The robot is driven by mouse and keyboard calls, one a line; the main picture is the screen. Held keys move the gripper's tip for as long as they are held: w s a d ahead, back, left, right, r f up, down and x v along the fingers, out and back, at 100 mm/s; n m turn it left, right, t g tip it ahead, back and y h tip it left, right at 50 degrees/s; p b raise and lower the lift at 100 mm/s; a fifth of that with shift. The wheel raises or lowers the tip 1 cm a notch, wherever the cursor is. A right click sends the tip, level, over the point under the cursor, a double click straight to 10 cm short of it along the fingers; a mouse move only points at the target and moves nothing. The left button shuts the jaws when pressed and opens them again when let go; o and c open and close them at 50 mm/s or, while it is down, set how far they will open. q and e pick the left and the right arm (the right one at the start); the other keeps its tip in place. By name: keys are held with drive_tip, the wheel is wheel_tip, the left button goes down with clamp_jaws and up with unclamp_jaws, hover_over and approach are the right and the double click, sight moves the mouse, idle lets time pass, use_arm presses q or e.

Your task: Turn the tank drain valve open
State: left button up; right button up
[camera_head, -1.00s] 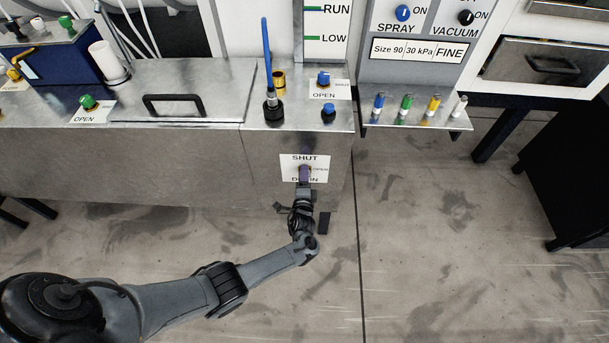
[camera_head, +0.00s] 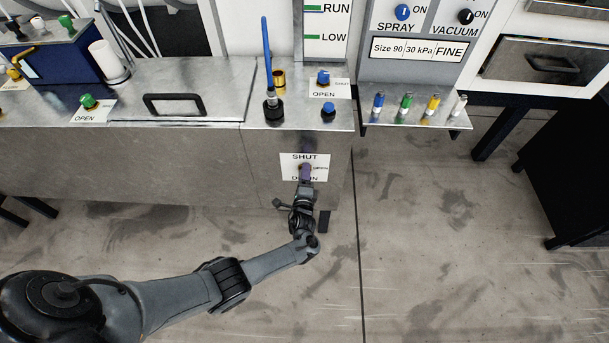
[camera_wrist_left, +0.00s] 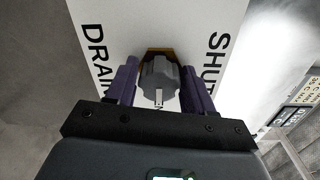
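The tank drain valve is a grey fluted knob (camera_wrist_left: 160,78) on an amber base, in front of a white plate (camera_wrist_left: 118,20) marked SHUT and DRAIN. A small white mark shows on the knob at its lower edge in the left wrist view, pointing away from neither word but between them. The plate (camera_head: 290,160) is on the tank's front face in the head view, where SHUT is at the top. My left gripper (camera_wrist_left: 160,88) has its purple fingers on either side of the knob, seemingly touching it. In the head view the gripper (camera_head: 306,173) hides the knob. My right gripper is not in view.
The steel tank (camera_head: 180,160) fills the left and middle. A blue knob (camera_head: 323,77) with an OPEN/SHUT label and a black-based blue rod (camera_head: 267,60) stand on its top. A shelf (camera_head: 445,122) with small coloured vials is to the right. The floor in front is clear.

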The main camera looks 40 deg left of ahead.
use_arm(q)
drive_tip(key=shift+o, duration=1.3)
drive_tip(key=shift+s, duration=0.1)
drive_tip(key=p+v, duration=0.4)
drive_tip(key=v, duration=0.6)
drive_tip(key=shift+s+d, duration=0.2)
drive_tip(key=shift+s, duration=0.1)
drive_tip(key=shift+f, duration=0.1)
